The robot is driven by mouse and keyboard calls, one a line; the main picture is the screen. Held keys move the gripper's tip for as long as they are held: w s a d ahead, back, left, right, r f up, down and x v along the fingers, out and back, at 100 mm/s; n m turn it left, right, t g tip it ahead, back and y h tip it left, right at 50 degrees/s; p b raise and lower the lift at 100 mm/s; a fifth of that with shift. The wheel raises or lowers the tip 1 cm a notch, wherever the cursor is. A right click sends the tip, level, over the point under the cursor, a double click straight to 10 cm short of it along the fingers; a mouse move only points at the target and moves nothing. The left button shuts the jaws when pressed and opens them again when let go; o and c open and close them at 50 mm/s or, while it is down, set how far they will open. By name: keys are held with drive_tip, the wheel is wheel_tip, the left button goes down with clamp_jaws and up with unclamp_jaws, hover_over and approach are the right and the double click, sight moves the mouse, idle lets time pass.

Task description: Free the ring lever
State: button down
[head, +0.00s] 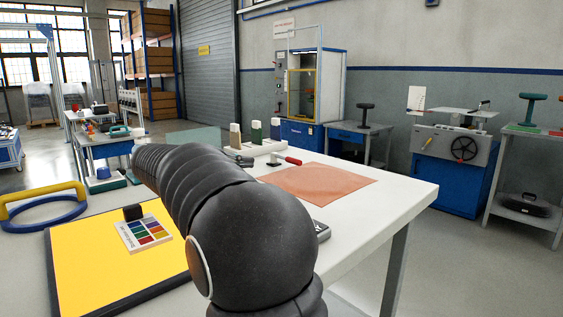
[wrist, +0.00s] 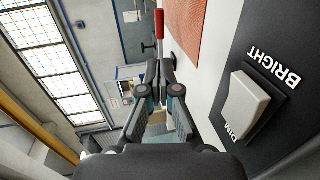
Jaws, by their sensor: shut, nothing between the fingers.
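Nothing in view is clearly marked as the ring lever. A blue ring (head: 45,214) lies at the far left of the head view, with a yellow arched bar (head: 42,198) across it. A red-handled tool (head: 291,160) lies on the white table beside the orange mat; its red handle also shows in the wrist view (wrist: 159,24), beyond my fingertips. My gripper (wrist: 160,72) is shut and empty in the wrist view. Its fingertips appear in line with the tool's handle; I cannot tell whether they touch. My arm hides my gripper in the head view.
A rocker switch marked BRIGHT and DIM (wrist: 245,103) is close right of my gripper in the wrist view.

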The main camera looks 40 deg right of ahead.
sight(291, 162)
drive_tip(key=p+x, duration=0.1)
drive_tip(key=x, duration=1.3)
drive_tip(key=shift+f, duration=0.15)
